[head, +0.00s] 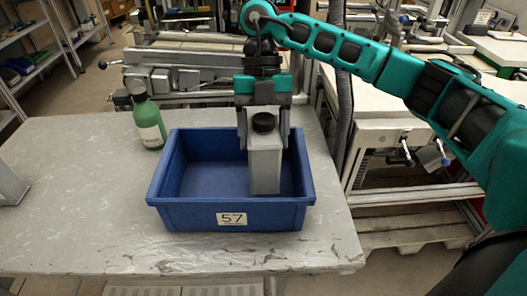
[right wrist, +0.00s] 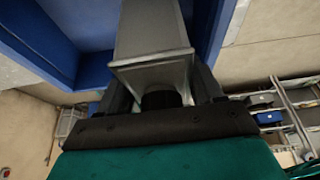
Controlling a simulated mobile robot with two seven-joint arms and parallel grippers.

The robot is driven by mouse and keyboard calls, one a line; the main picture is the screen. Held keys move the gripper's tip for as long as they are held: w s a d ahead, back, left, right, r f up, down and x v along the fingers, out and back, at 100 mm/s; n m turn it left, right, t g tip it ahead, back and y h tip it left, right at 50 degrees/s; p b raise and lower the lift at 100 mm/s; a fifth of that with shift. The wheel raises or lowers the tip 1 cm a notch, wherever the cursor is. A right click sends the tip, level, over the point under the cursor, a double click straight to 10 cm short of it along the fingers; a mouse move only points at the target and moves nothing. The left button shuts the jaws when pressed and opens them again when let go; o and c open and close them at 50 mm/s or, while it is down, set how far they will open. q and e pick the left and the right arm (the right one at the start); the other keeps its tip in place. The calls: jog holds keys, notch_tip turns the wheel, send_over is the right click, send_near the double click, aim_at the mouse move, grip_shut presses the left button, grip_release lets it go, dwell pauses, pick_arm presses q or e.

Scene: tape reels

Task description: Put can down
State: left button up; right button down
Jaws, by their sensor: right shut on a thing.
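The can (head: 264,172) is a grey, square-sided metal can with a black cap. It stands upright inside the right half of a blue bin (head: 232,216) labelled 57. My right gripper (head: 263,138) comes from above and is shut on the can's upper part, one finger on each side. The can also shows between the fingers in the right wrist view (right wrist: 150,35), with the blue bin (right wrist: 38,40) beside it. I cannot tell whether the can's base touches the bin floor. My left gripper is not in view.
A green bottle (head: 148,121) with a dark cap stands behind the bin's left corner. A grey object (head: 9,185) is cut off at the left edge. The bin's left half is empty. The grey table (head: 80,220) is clear left of and in front of the bin.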

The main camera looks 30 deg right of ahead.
jog(key=shift+f, duration=2.25)
jog(key=shift+c, duration=0.8)
grip_release()
jog(key=p+v, duration=0.1)
jog(key=v, duration=1.1)
